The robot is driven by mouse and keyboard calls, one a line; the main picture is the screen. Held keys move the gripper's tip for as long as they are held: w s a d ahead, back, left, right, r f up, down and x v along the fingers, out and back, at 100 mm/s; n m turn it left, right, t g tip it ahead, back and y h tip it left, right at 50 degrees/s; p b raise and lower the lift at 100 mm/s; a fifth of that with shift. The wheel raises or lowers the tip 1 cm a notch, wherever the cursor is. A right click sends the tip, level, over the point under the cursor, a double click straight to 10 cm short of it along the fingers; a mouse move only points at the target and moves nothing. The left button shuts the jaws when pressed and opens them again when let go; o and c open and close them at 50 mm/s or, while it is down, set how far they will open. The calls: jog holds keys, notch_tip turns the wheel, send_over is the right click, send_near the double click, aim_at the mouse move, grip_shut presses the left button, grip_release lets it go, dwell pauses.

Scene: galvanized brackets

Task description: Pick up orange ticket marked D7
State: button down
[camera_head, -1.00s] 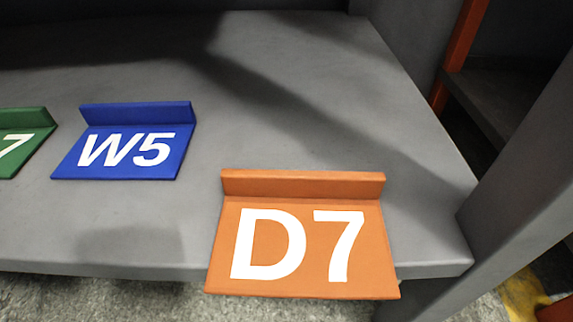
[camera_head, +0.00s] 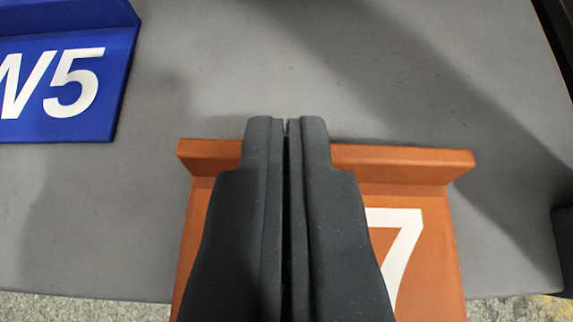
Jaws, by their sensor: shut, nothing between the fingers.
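The orange ticket (camera_head: 435,235) lies on the grey shelf at its front edge, with a raised lip along its far side. Only the white 7 shows now; the D is hidden behind my gripper. My gripper (camera_head: 286,128) is shut and empty, pointing away from me over the middle of the ticket. Its fingertips overlap the raised lip in the picture and reach slightly past it. I cannot tell whether they touch the ticket.
A blue ticket marked W5 (camera_head: 70,85) lies to the left, apart from the orange one. The grey shelf (camera_head: 350,75) behind the orange ticket is bare. A dark post (camera_head: 565,240) stands at the right edge, and speckled floor (camera_head: 80,308) shows below the shelf.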

jog(key=shift+s+f, duration=0.3)
jog(key=shift+f, duration=0.1)
jog(key=shift+s+p, duration=0.9)
jog(key=shift+p, duration=0.1)
jog(key=shift+w, duration=0.1)
jog(key=shift+r, duration=0.15)
jog(key=shift+r+p, duration=0.75)
jog(key=shift+p, duration=0.05)
